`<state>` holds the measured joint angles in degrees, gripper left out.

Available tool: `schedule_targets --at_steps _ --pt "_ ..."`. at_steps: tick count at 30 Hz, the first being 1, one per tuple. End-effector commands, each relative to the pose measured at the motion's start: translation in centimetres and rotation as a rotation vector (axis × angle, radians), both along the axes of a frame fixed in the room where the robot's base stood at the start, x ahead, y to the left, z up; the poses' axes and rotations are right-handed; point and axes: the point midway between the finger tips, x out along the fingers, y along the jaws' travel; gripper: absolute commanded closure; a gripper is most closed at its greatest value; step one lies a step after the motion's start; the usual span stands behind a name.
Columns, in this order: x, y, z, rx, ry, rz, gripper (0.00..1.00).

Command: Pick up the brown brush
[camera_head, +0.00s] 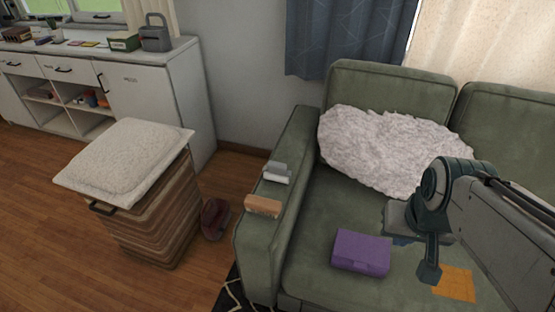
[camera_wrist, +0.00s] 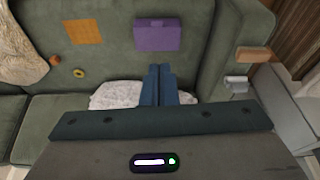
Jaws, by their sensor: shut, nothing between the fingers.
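The brown brush (camera_head: 263,206) lies on top of the green sofa's left armrest (camera_head: 258,245) in the head view, in front of a grey-and-white object. In the wrist view the brush (camera_wrist: 253,54) is at the upper right, on the armrest. My gripper (camera_wrist: 160,69) points down over the sofa seat, its two fingers together and empty. In the head view my gripper (camera_head: 430,272) is at the right, between the purple box and an orange cloth, well apart from the brush. Nothing covers the brush.
A grey-and-white object (camera_head: 277,173) sits behind the brush on the armrest. A purple box (camera_head: 361,253) and orange cloth (camera_head: 455,284) lie on the seat. A white fluffy cushion (camera_head: 385,145) leans on the backrest. A lidded hamper (camera_head: 150,225) stands left of the sofa, with a dark red item (camera_head: 214,218) between.

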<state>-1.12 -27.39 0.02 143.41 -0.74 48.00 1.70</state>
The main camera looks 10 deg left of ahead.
Motion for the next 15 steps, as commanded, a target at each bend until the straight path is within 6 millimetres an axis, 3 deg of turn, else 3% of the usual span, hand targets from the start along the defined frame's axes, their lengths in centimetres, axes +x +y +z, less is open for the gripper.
schedule_targets --at_steps 5,8,15 --pt "4.9 2.0 -6.1 -0.019 -0.124 0.085 1.0" --pt "8.6 4.2 -9.9 -0.021 -0.233 0.164 1.0" --pt "15.2 12.0 -18.2 0.041 -0.5 0.366 1.0"
